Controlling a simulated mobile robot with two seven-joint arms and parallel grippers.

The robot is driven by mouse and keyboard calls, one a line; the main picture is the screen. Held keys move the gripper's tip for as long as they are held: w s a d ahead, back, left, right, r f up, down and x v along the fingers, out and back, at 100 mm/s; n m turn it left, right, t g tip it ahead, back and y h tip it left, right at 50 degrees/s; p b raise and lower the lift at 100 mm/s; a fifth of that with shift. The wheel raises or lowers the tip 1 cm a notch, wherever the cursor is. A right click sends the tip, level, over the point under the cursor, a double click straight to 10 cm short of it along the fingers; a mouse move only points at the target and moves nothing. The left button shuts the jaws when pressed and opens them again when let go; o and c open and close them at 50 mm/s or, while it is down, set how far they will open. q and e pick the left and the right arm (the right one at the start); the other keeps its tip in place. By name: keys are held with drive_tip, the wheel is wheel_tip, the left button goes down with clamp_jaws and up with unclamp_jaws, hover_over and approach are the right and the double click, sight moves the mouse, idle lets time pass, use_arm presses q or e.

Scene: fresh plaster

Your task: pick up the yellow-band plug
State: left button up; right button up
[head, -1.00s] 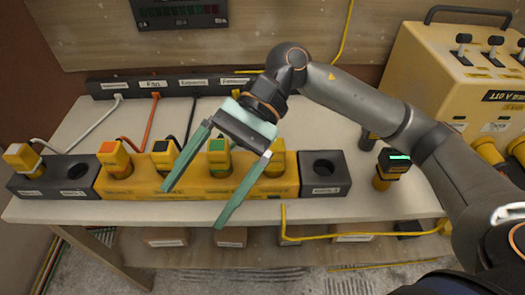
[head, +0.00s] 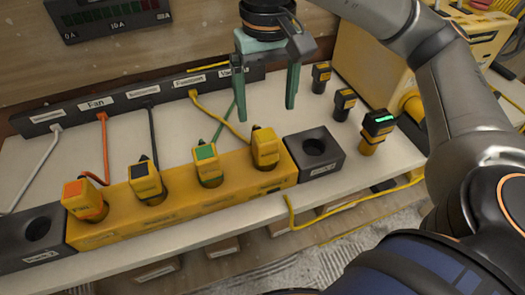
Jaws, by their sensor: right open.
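The plug with a yellow top (head: 264,147) stands in the right end of the yellow socket strip (head: 225,195), and a yellow cable runs to it from the back rail. I take it to be the yellow-band plug; its band is not clear. My right gripper (head: 267,108) is open and empty, fingers pointing down. My left gripper is not in view.
Green-top (head: 207,165), black-top (head: 146,183) and orange-top (head: 84,200) plugs share the strip. Empty black sockets (head: 314,152) flank it. A green-lit plug (head: 377,131) and two smaller dark-topped ones stand at right. A labelled rail (head: 135,97) runs behind; cables cross the table.

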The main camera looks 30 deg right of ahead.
sight(265, 135)
wheel_tip(265, 135, down, 10)
drive_tip(key=shift+w+f, duration=0.1)
clamp_jaws()
idle(1.0)
